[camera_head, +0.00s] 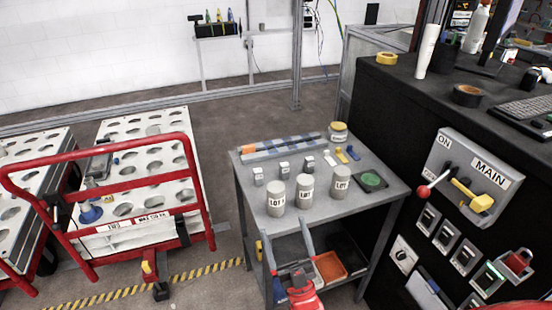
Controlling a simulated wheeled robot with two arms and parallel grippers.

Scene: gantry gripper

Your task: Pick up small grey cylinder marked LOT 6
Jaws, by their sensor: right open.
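Three grey cylinders with white LOT labels stand upright on the grey table (383,204): a left one (276,198), a middle one (304,191) and a right one (341,184). The label numbers are too small to read surely, so I cannot tell which is LOT 6. My right gripper (287,234) is open and empty at the table's front edge, in front of and below the cylinders, its fingers pointing towards the table. It touches no cylinder that I can see. My left gripper is not in view.
Small grey pieces (284,170) stand in a row behind the cylinders. A green disc (371,180) lies to their right, with a yellow-lidded jar (338,132) at the back. An orange bin (331,267) sits below. A red-railed cart (120,215) stands left, a black control cabinet (395,130) right.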

